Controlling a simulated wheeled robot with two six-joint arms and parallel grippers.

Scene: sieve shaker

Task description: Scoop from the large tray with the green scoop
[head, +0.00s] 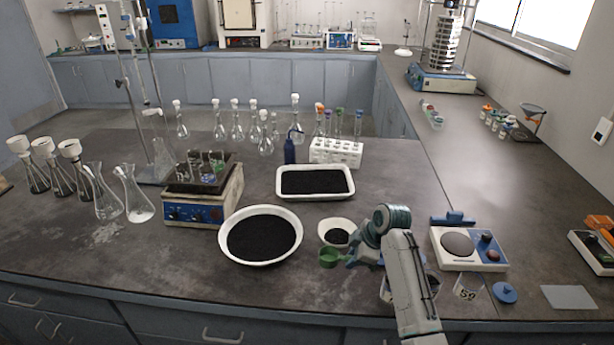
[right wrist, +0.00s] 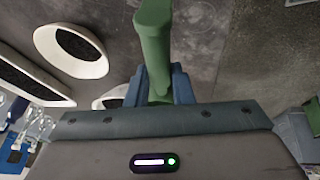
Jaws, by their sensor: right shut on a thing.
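My right gripper (head: 353,259) is shut on the green scoop (head: 329,257) in the head view. The scoop is at the front of the bench, just below the small white bowl. In the right wrist view the blue fingers (right wrist: 159,88) grip the green scoop (right wrist: 153,40). A white rectangular tray (head: 281,195) of black grains lies farther back. A round white dish (head: 228,254), also with black grains, is left of the scoop. Both show in the right wrist view, the dish (right wrist: 98,67) nearer than the tray (right wrist: 50,101). My left gripper is out of view.
The small white bowl (head: 323,225) holds some black grains. A test tube rack (head: 335,152) and blue bottle (head: 289,152) stand behind the tray. A balance (head: 478,262) is to the right.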

